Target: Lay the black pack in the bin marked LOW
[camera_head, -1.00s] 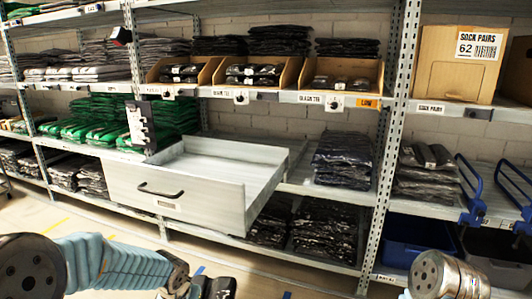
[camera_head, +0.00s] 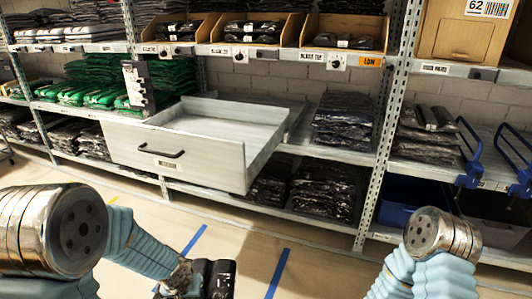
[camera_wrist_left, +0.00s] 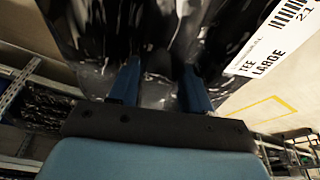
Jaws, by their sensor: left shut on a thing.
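My left gripper (camera_wrist_left: 157,82) is shut on a black pack (camera_wrist_left: 100,35) in clear plastic film. The pack has a white label reading TEE LARGE, and it fills the upper part of the left wrist view. In the head view my left arm reaches in at the bottom, low in front of the shelving. The bin with the orange LOW tag (camera_head: 370,61) is the right one of three open cardboard bins. This LOW bin (camera_head: 325,27) holds a few dark packs and is well above my left arm. My right gripper is out of view.
An open grey drawer (camera_head: 190,158) juts from the shelving below the bins. Piles of black packs (camera_head: 343,120) lie right of it. A metal upright (camera_head: 385,120) stands right of the LOW bin. The floor (camera_head: 235,230) in front is clear.

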